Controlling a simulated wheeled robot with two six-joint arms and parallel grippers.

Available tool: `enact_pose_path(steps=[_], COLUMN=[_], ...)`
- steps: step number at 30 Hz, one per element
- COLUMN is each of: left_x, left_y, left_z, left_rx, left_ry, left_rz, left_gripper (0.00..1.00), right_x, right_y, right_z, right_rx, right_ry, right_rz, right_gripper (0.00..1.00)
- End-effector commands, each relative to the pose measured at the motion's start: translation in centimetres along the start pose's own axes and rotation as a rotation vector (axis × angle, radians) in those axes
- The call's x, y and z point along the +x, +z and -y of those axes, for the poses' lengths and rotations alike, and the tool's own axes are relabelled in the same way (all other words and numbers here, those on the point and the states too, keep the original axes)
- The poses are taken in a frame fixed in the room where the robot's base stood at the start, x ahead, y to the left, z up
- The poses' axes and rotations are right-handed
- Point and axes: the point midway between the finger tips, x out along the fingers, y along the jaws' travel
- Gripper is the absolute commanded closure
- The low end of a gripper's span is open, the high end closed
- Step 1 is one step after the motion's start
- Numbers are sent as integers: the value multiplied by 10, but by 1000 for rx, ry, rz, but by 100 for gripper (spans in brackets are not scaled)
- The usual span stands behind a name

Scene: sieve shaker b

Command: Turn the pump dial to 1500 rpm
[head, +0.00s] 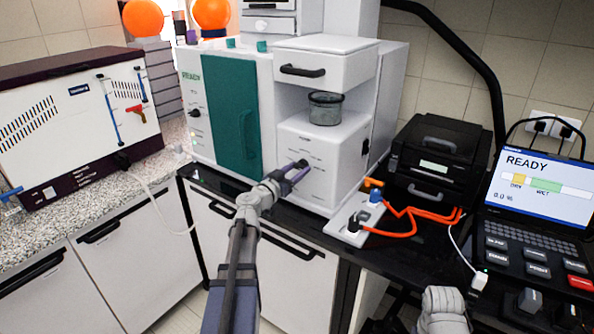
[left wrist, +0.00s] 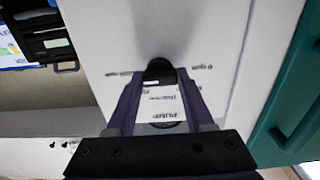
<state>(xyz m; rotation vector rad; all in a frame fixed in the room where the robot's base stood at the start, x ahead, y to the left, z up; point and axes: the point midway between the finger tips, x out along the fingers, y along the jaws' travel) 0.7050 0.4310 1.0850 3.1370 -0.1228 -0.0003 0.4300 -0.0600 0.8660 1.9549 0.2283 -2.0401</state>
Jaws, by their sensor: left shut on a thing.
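The pump dial is a small black knob on the front of the white pump unit (head: 318,190). In the left wrist view the dial (left wrist: 159,70) sits between the fingertips, with small printed rpm labels around it, partly covered and too blurred to read fully. My left gripper (head: 296,170) reaches the panel from the front and is shut on the dial, one purple finger on each side. In the left wrist view the gripper (left wrist: 160,80) hides part of the panel print. The dial's exact pointing is not clear.
A glass jar (head: 325,108) stands in the recess above the panel. A teal-doored cabinet (head: 232,115) stands to the left. On the right are a power strip (head: 353,220) with orange cables, a black printer (head: 440,160) and a laptop (head: 540,185) reading READY.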

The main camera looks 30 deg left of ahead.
Motion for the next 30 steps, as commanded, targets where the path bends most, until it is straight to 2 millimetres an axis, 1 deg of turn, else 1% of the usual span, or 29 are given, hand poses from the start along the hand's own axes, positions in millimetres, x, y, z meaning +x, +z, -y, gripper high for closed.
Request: enact_pose_path(steps=[1, 3, 10, 14, 20, 30], left_x=[0, 0, 0, 0, 0, 0], left_y=[0, 0, 0, 0, 0, 0], left_z=[0, 0, 0, 0, 0, 0], left_rx=[0, 0, -19, -67, -212, -533], left_ry=[0, 0, 0, 0, 0, 0], left_rz=[0, 0, 0, 0, 0, 0], left_gripper=[94, 100, 100, 100, 100, 100], right_x=[0, 0, 0, 0, 0, 0], right_y=[0, 0, 0, 0, 0, 0], right_z=[0, 0, 0, 0, 0, 0], right_rx=[0, 0, 0, 0, 0, 0], right_ry=[0, 0, 0, 0, 0, 0], right_rz=[0, 0, 0, 0, 0, 0], right_gripper=[100, 100, 100, 100, 100, 100])
